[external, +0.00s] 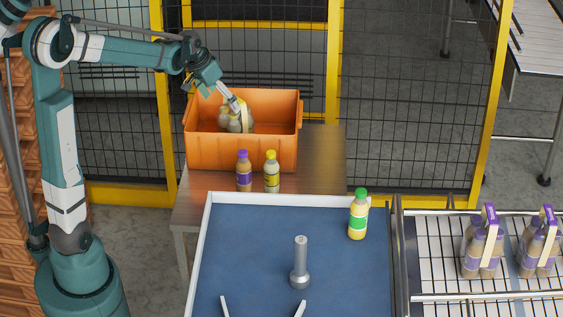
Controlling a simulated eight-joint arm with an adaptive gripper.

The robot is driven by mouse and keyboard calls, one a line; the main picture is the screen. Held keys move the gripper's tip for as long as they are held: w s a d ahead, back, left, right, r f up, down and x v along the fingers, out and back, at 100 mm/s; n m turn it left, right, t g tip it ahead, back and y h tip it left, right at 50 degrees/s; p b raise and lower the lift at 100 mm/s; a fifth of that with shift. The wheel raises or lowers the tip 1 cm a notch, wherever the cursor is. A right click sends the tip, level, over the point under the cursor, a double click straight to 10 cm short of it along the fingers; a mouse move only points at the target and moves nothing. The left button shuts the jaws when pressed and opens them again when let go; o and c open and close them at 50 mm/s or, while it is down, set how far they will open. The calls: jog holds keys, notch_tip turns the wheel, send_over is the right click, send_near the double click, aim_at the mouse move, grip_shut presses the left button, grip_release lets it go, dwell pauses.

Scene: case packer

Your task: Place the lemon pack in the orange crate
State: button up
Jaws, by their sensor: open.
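The orange crate (240,155) stands on the brown table behind the blue tray. Inside it, toward its left side, is a pack of pale bottles with a yellow part (236,122), which looks like the lemon pack. Its lower part is hidden by the crate's front wall. My gripper (235,103) reaches down into the crate from the upper left and is open, right at the top of this pack. The fingers are small here, so I cannot tell whether they touch it.
A purple-capped bottle (243,171) and a yellow-capped bottle (271,172) stand before the crate. A green-capped bottle (358,216) stands at the right of the blue tray (240,235). Purple packs (482,244) stand on the conveyor at right. A mesh fence is behind the crate.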

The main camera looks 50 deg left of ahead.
jog(key=s+d+r+t, duration=0.1)
jog(key=s+d+r, duration=0.2)
jog(key=s+d, duration=0.4)
jog(key=s+d+r, duration=0.3)
jog(key=s+d, duration=0.3)
jog(key=s, duration=0.3)
jog(key=s+d+f, duration=0.1)
jog(key=s+d, duration=0.2)
jog(key=s, duration=0.5)
jog(key=s+d+f+t, duration=0.1)
jog(key=s+d, duration=0.3)
jog(key=s, duration=0.4)
jog(key=shift+f, duration=0.8)
